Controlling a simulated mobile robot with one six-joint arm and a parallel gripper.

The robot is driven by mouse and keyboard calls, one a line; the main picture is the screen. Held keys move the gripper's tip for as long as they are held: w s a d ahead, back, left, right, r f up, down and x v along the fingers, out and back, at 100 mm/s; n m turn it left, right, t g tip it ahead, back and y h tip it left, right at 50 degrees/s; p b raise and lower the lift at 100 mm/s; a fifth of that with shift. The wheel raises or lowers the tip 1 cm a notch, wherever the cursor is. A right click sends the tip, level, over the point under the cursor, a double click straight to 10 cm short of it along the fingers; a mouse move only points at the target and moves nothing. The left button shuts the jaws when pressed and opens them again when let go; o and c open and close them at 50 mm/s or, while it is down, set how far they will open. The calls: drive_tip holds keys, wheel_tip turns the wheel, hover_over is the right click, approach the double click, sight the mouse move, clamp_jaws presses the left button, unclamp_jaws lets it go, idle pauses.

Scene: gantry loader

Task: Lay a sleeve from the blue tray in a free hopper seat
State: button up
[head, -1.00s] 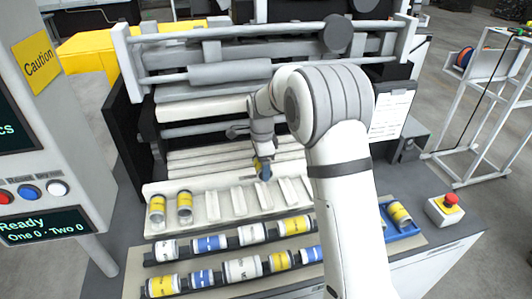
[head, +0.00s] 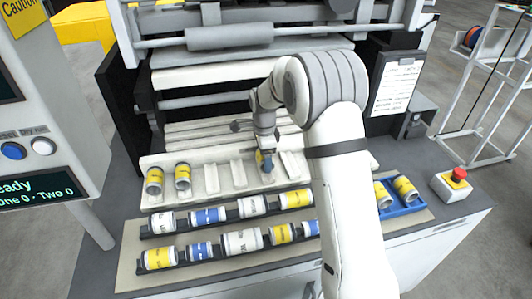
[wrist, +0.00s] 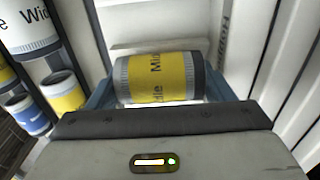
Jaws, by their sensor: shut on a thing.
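My gripper (head: 266,166) is shut on a yellow sleeve with grey ends; the sleeve (wrist: 158,78) lies crosswise between the blue fingers in the wrist view. In the head view the gripper is low over the white hopper rack (head: 225,192), right of its middle. I cannot tell if the sleeve touches the seat under it. Two yellow sleeves (head: 154,181) (head: 183,177) sit in the leftmost seats. The seats (head: 212,180) (head: 238,175) between them and my gripper are empty. The blue tray (head: 408,209) at right holds yellow sleeves (head: 404,188), partly hidden by my arm.
Two dark racks (head: 200,229) (head: 205,262) of yellow, blue and white sleeves lie in front of the hopper. A red stop button (head: 458,174) stands at right. Rollers (head: 230,37) cross the machine behind. A control panel (head: 38,160) is at left.

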drive_tip(key=shift+f+b, duration=0.3)
drive_tip(key=shift+f, duration=0.35)
drive_tip(key=o, duration=1.3)
drive_tip(key=shift+r, duration=0.15)
